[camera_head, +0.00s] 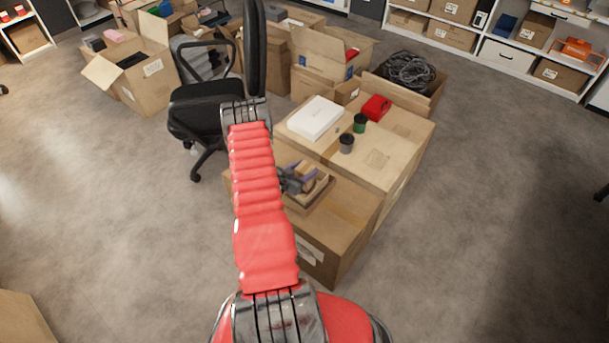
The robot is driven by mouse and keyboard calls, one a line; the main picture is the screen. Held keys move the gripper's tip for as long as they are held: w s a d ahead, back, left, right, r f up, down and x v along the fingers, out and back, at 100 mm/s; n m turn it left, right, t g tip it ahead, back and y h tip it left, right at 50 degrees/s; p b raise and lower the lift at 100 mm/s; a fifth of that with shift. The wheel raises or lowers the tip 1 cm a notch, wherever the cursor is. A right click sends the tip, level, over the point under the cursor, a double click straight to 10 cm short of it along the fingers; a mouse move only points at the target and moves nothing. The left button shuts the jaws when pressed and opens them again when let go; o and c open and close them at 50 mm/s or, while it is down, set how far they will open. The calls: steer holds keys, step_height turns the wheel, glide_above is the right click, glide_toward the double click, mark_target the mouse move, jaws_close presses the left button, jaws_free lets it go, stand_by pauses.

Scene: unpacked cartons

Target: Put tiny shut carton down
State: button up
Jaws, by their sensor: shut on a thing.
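My gripper (293,181) is low over the front large carton (345,213), partly hidden behind my red arm. It is shut on a small tan carton (316,183), only partly visible at its jaws. This carton is in or just above a shallow open tan box (324,197) on the front large carton. I cannot tell whether the small carton touches that box.
Behind, a large closed carton (405,150) bears a white box (315,118), two dark cups (346,143), a red item (376,107) and a small carton (347,92). A black office chair (205,105) stands left.

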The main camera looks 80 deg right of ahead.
steer(key=shift+f, duration=1.25)
steer(key=shift+f, duration=0.3)
steer(key=o, duration=1.6)
steer(key=shift+c, duration=0.2)
steer(key=shift+a+r, duration=0.1)
steer(key=shift+r, duration=0.25)
steer(key=v, duration=1.1)
steer(key=shift+w+a, duration=0.2)
steer(key=shift+a, duration=0.15)
